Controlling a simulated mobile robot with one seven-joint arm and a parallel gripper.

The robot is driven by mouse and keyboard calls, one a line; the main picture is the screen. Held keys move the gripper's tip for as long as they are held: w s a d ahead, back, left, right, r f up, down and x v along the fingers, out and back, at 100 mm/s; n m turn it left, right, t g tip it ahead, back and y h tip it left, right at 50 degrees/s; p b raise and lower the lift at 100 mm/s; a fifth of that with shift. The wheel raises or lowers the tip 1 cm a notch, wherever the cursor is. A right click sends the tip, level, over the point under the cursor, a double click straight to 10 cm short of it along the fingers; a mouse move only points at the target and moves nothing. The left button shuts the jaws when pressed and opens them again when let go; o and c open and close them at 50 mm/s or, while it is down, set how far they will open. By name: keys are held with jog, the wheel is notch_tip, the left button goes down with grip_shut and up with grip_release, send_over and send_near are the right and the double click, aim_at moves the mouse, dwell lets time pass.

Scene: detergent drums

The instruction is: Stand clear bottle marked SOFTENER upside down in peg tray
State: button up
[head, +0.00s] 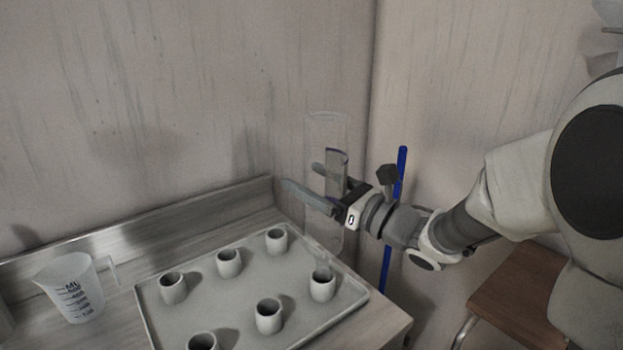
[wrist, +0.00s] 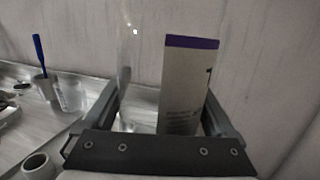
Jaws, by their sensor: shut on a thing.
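My gripper (head: 322,188) is shut on a tall clear bottle (head: 324,130) around its middle. The bottle stands close to vertical, its broad flat end up and its narrower end down. Its lower end is faint, just above or at the rim of the front right peg cup (head: 322,287); I cannot tell whether it is inside. The pale label with a purple band (wrist: 190,82) shows beside clear bottle wall (wrist: 138,70) in the wrist view; its wording is not readable. The grey peg tray (head: 245,295) carries several upright hollow cups, the others showing empty.
A measuring jug (head: 75,288) stands left of the tray on the counter. A blue pole (head: 402,165) rises behind my wrist at the right. A brown wooden seat (head: 525,290) is at lower right. The wall is close behind the bottle.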

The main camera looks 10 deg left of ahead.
jog(key=shift+f+b, duration=3)
jog(key=shift+b, duration=1.95)
jog(key=o, duration=1)
